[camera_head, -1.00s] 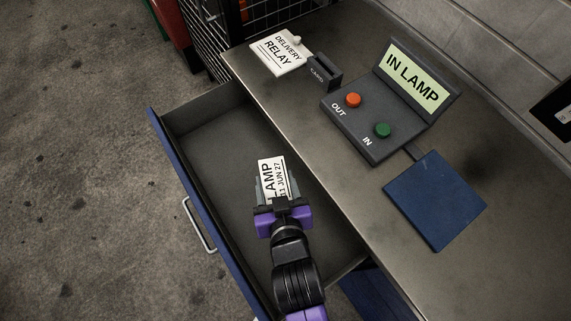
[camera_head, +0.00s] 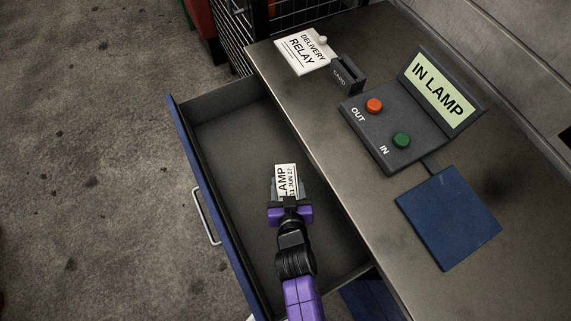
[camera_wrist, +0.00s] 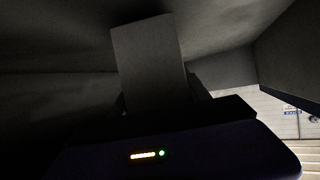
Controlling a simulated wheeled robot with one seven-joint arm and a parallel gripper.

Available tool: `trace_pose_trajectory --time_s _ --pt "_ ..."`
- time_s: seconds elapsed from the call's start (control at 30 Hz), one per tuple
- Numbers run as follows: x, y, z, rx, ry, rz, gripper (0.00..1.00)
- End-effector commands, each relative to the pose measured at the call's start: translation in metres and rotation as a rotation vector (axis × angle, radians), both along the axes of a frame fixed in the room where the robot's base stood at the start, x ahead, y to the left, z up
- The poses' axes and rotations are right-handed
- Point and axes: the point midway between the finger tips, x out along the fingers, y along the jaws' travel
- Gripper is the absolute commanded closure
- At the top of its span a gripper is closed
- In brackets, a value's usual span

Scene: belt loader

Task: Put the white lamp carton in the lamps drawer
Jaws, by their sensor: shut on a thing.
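The white lamp carton (camera_head: 286,180), with "LAMP" and "11 JUN 27" on its label, is in my gripper (camera_head: 290,197). My gripper is shut on it, over the open drawer (camera_head: 228,135) and within its walls. In the wrist view the carton (camera_wrist: 150,62) stands up from the jaws as a dim grey block, with dark drawer walls around it. I cannot tell whether the carton touches the drawer floor. No label on the drawer shows.
The metal worktop (camera_head: 345,180) borders the drawer on the right. The drawer's far end is empty.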

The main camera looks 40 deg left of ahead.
Motion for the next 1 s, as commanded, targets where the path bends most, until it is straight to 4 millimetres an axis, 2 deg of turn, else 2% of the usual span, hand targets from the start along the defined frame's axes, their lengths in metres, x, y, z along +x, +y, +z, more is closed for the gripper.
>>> trace_pose_trajectory --time_s 0.17,0.37,0.4,0.47,0.9,0.93,1.0 --pt "0.01 0.011 0.003 0.003 -0.002 0.002 0.99" --pt "0.03 0.031 0.003 0.002 0.0 0.0 0.99" --pt "0.028 0.03 -0.006 -0.002 0.0 0.002 0.99" --pt "0.028 0.029 -0.01 -0.001 0.001 0.002 0.99" --pt "0.028 0.029 -0.016 0.001 0.0 0.001 0.99" --pt "0.028 0.029 -0.015 0.0 0.0 0.001 0.4" --pt "0.028 0.029 -0.015 0.0 0.001 0.001 0.26"
